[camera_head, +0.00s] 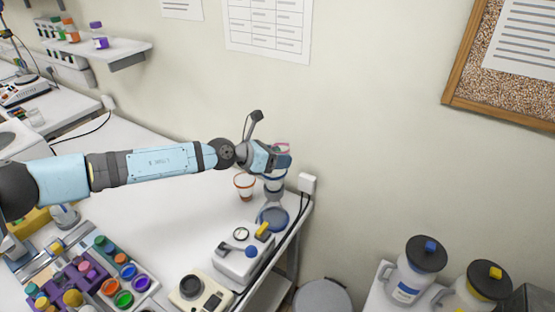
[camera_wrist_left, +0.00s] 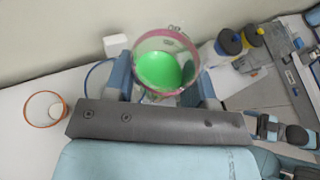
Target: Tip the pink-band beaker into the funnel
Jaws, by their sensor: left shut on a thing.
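My left gripper (camera_head: 280,160) is shut on the pink-band beaker (camera_head: 283,147), whose pink rim shows just past the fingers. In the left wrist view the pink-band beaker (camera_wrist_left: 170,42) sits between the two fingers, with bright green liquid inside. Directly below the gripper in the head view stands a clear, dark-ringed glass piece (camera_head: 274,186), which looks like the funnel, over a round blue base (camera_head: 272,219). The gripper and beaker partly cover its top. I cannot tell if the beaker touches it.
An orange-band beaker (camera_head: 244,186) stands close to the left of the glass piece. A white device with a blue knob (camera_head: 243,256) is nearer the front. A rack of colored caps (camera_head: 120,270) is at the lower left. The table's right edge is close.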

